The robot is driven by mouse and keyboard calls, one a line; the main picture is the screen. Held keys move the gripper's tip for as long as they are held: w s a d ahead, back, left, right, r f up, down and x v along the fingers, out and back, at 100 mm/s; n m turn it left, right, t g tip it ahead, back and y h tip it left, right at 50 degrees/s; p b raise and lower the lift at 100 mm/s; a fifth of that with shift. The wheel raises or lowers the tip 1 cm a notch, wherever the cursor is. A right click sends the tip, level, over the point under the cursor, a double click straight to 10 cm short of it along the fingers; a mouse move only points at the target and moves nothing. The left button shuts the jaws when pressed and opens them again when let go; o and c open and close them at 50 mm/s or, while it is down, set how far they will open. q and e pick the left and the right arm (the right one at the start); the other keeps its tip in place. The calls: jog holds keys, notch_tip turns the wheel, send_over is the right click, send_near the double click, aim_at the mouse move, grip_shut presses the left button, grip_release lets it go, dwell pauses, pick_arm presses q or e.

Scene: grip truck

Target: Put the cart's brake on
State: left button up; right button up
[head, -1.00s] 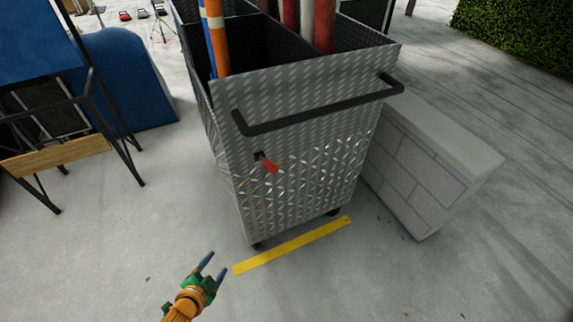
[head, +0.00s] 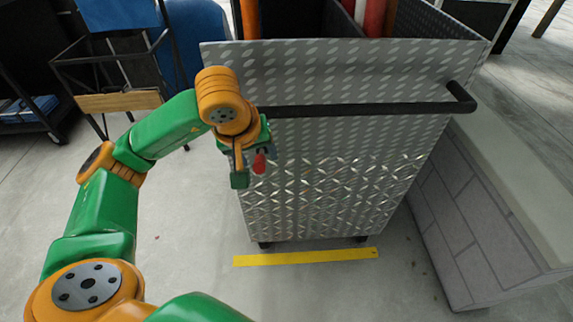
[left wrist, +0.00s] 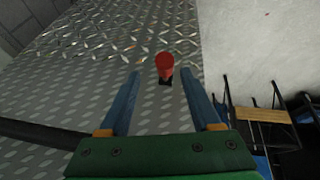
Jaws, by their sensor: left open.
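The cart (head: 330,160) is a grey diamond-plate box with a black push bar (head: 370,109) across its near face. A red brake lever (head: 259,163) sticks out of that face at the left, below the bar. In the left wrist view the red lever (left wrist: 165,64) shows on its dark mount, between and just beyond the fingertips. My left gripper (head: 244,170) is at the lever, its fingers partly hidden by the wrist. In the left wrist view its two blue fingers (left wrist: 162,78) are spread with nothing held. My right gripper is not in view.
A yellow floor strip (head: 305,257) lies in front of the cart. A low block wall (head: 480,210) stands close on the right. A black frame with a wooden bar (head: 118,101) stands at the left. Orange, red and white tubes stand in the cart.

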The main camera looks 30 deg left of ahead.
aim_at(257, 163)
pick_arm(q)
jog(key=x, duration=0.5)
jog(key=shift+s+a+f, duration=0.2)
jog(key=shift+a+f, duration=0.15)
jog(key=shift+w+d+f, duration=0.1)
jog(key=shift+f, duration=0.05)
grip_shut()
dwell(0.9)
